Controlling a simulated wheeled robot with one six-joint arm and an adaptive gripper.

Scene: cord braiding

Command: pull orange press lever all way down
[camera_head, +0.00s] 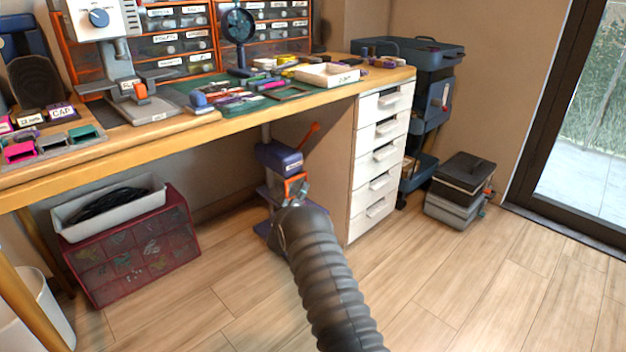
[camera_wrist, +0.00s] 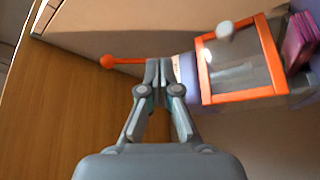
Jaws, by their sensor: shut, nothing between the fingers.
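The press (camera_head: 279,156) is a purple-blue device with an orange frame, standing under the workbench against the drawer unit. Its orange lever (camera_head: 307,133) slants up to the right and ends in a round knob. In the wrist view the lever (camera_wrist: 130,61) runs left from behind my fingertips to its orange knob (camera_wrist: 107,62), and the orange frame (camera_wrist: 236,97) is on the right. My gripper (camera_head: 296,180) is shut and empty in front of the press; its fingertips (camera_wrist: 159,64) overlap the lever's inner end. I cannot tell whether they touch it.
The workbench (camera_head: 240,118) edge is above the press. White drawers (camera_head: 378,155) stand close on the right and a red organizer box (camera_head: 140,250) on the left. Dark bins (camera_head: 460,185) stand further right. The wooden floor in front is clear.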

